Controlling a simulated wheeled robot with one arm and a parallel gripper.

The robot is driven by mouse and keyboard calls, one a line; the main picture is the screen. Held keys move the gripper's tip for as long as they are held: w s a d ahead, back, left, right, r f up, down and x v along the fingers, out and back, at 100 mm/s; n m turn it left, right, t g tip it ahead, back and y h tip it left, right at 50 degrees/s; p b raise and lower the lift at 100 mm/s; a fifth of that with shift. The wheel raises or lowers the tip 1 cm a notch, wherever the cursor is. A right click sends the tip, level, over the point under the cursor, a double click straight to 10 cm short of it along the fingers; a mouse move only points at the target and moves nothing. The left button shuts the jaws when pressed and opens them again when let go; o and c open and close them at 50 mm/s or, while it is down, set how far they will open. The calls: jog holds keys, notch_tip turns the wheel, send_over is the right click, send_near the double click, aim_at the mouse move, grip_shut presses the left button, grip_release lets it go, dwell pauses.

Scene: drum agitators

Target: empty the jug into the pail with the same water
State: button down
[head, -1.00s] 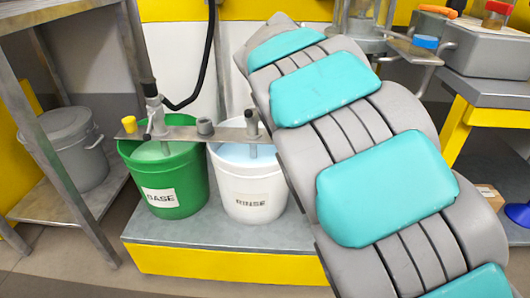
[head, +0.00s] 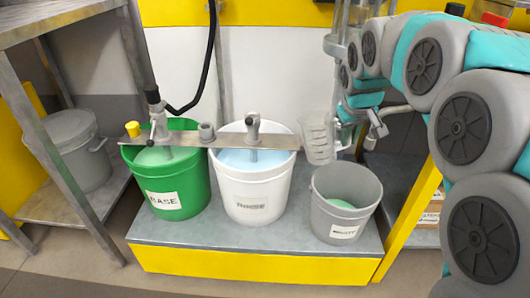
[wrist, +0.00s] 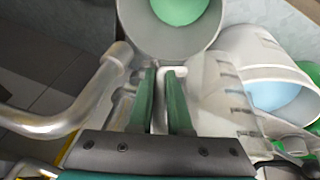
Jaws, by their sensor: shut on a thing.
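The clear measuring jug (head: 317,140) hangs in the air between the white pail and the grey pail, roughly upright. My gripper (wrist: 162,76) is shut on its handle; the jug body (wrist: 212,95) shows beside the fingers in the wrist view. I cannot tell what the jug holds. The white pail (head: 250,198) is labelled RINSE and holds pale blue water. The green pail (head: 184,188) is labelled BASE and holds pale green liquid. The grey pail (head: 346,210) has a label too small to read and holds some green liquid; it also shows in the wrist view (wrist: 150,35).
A metal bar (head: 230,140) with agitator fittings lies across the green and white pails. All three pails stand on a grey platform (head: 285,238) with a yellow front. A metal shelf with a lidded grey pot (head: 75,150) stands at left. A yellow-legged bench stands at right.

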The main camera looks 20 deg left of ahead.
notch_tip(320, 180, up, 14)
jog(key=d+y+p, duration=0.1)
jog(key=y+p, duration=0.1)
jog(key=p, duration=0.4)
jog(key=shift+w+m+g, duration=0.2)
jog(key=shift+m+g, duration=0.1)
jog(key=shift+s+f, duration=0.1)
jog(key=shift+s, duration=0.05)
